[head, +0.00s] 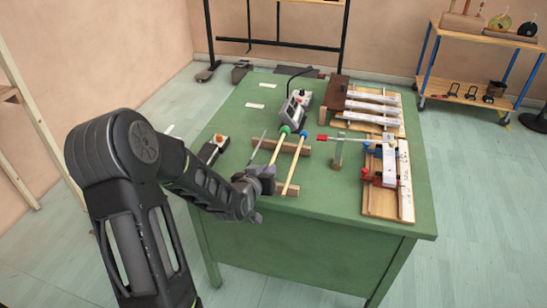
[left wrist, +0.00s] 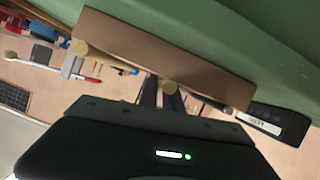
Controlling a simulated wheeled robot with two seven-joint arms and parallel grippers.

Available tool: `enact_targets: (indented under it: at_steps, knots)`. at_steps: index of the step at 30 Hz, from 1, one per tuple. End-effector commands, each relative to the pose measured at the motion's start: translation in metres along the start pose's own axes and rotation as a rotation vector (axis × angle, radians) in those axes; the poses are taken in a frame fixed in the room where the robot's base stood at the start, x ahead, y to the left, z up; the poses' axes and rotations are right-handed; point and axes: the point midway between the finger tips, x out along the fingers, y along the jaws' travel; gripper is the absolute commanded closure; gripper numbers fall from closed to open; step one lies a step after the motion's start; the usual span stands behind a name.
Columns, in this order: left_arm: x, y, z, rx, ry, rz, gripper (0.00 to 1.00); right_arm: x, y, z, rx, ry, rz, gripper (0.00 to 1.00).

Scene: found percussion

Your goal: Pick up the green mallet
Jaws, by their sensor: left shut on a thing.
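The green mallet (head: 285,130) has a round green head and a pale wooden handle. It lies across the brown wooden rest on the green table, head pointing away. My left gripper (head: 264,181) is at the near end of its handle and shut on it. In the left wrist view the handle's round end (left wrist: 170,88) shows between the two fingers, in front of the brown rest (left wrist: 130,45). The fingers hide part of the handle. A blue-headed mallet (head: 303,134) lies just to the right, its handle end (left wrist: 82,48) apart from my fingers.
A small box with an orange knob (head: 219,139) is further left. A grey device (head: 295,108) stands behind. Wooden boards with metal bars (head: 380,108) fill the table's right. The near tabletop (head: 340,212) is bare.

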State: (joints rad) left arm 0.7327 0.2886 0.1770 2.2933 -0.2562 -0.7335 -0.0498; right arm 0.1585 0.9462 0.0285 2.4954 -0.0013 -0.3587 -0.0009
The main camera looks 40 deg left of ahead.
Motion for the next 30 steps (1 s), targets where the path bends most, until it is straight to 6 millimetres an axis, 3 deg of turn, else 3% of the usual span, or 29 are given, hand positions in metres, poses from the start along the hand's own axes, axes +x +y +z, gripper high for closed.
enact_targets:
  at_steps: [5,18,30]
  knots:
    - [-0.005,0.003,-0.014,0.003,0.004,0.001,1.0,-0.001,0.0,0.0,0.0,0.0,0.0,0.64]
    - [-0.034,0.018,-0.084,0.002,0.004,0.001,1.0,-0.004,-0.002,0.0,0.0,0.0,0.0,0.64]
    - [-0.037,0.019,-0.091,-0.001,0.0,0.0,1.0,-0.004,-0.002,0.0,0.0,0.0,0.0,0.64]
